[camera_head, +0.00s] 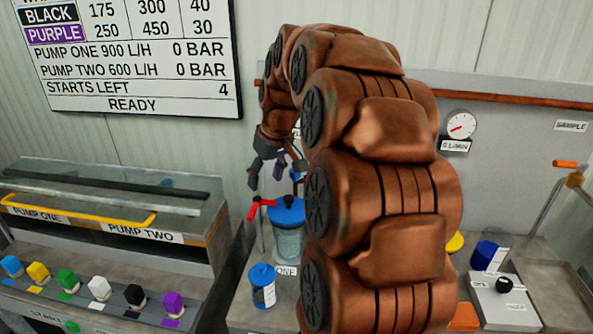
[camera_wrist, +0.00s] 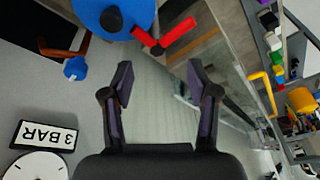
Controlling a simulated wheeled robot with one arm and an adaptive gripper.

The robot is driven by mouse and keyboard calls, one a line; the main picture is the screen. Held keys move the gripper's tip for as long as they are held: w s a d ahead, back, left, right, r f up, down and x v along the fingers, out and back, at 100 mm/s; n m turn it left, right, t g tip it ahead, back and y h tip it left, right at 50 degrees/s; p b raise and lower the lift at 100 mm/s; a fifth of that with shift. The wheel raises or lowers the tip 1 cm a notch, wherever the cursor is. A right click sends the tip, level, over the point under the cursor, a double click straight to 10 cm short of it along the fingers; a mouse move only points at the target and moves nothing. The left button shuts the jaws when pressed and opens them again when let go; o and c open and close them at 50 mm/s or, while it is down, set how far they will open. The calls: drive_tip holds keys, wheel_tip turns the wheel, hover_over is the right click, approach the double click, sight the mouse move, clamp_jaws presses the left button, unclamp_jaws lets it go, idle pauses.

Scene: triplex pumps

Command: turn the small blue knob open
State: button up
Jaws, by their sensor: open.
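The small blue knob (camera_wrist: 75,68) shows in the wrist view, left of my gripper, near a dark and copper-coloured pipe on the grey panel. In the head view a small blue part (camera_head: 296,175) shows just right of my fingers, mostly hidden by my arm; I cannot tell for sure that it is the same knob. My gripper (camera_head: 267,173) is open and empty, above the blue-lidded vessel. In the wrist view its two dark fingers (camera_wrist: 160,90) are spread apart with only grey background between them. The knob is outside the fingers, not touching them.
A red lever handle (camera_wrist: 165,36) and the large blue lid (camera_wrist: 112,14) lie close to my fingers. A smaller blue-capped jar (camera_head: 263,287) stands in front. A 3 BAR gauge (camera_wrist: 40,165) is at the wrist view's lower left. The pump console (camera_head: 100,285) with coloured knobs is at left.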

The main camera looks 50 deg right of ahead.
drive_tip(key=t+h, duration=0.1)
approach(295, 175)
drive_tip(key=w+d, duration=0.1)
drive_tip(key=shift+m, duration=0.4)
drive_tip(key=p+x, duration=0.1)
drive_tip(key=x, duration=0.7)
drive_tip(key=shift+w+d+f+p, duration=0.15)
drive_tip(key=shift+f+p, duration=0.1)
drive_tip(key=shift+p, duration=0.05)
clamp_jaws()
